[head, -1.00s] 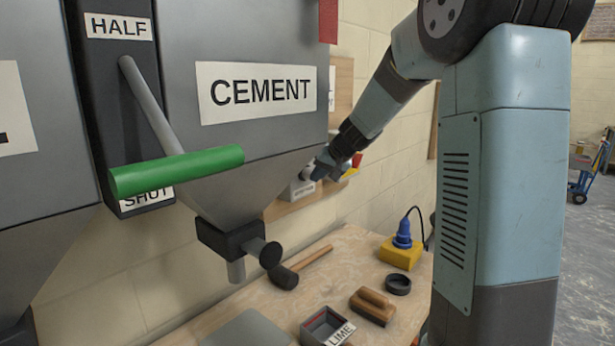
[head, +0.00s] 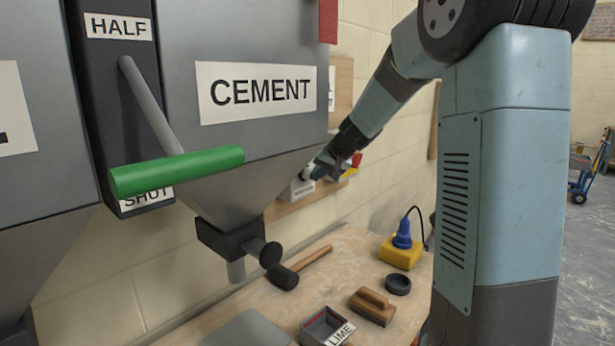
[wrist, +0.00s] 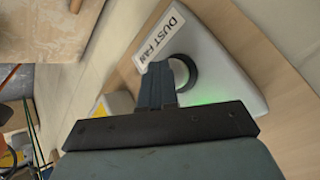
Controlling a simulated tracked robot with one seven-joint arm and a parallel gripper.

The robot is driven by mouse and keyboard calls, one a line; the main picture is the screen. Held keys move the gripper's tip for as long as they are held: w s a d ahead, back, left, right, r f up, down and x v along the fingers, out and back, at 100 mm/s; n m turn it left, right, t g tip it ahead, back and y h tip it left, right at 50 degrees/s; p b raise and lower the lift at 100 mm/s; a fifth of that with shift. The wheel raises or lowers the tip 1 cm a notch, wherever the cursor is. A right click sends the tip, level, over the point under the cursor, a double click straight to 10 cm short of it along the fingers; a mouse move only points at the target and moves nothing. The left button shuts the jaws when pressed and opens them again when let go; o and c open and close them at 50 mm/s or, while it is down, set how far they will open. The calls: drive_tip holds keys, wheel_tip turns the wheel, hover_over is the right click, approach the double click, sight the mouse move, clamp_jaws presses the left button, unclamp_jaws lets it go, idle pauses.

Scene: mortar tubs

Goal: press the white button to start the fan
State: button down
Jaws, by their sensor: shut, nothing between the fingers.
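The dust fan box (wrist: 222,62) is a pale grey box labelled DUST FAN, fixed to a wooden board on the wall. Its round white button (wrist: 181,73), in a dark ring, is partly hidden by my fingers in the wrist view. A green glow shows on the box face beside the ring. My gripper (wrist: 160,68) is shut and empty, its tips over the button's left edge; I cannot tell whether they touch it. In the head view my gripper (head: 314,172) is at the small fan box (head: 296,190), right of the cement hopper.
The cement hopper (head: 262,140) and its green-handled lever (head: 178,171) stand close on the left. A yellow and red switch box (head: 349,172) is just right of my gripper. The bench below holds a mallet (head: 305,263), a float (head: 372,304) and a yellow block (head: 401,253).

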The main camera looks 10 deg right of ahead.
drive_tip(key=shift+s, duration=0.1)
drive_tip(key=shift+s+d, duration=0.9)
drive_tip(key=shift+s, duration=0.3)
drive_tip(key=shift+s+d, duration=0.85)
drive_tip(key=shift+s, duration=0.3)
drive_tip(key=shift+s, duration=0.1)
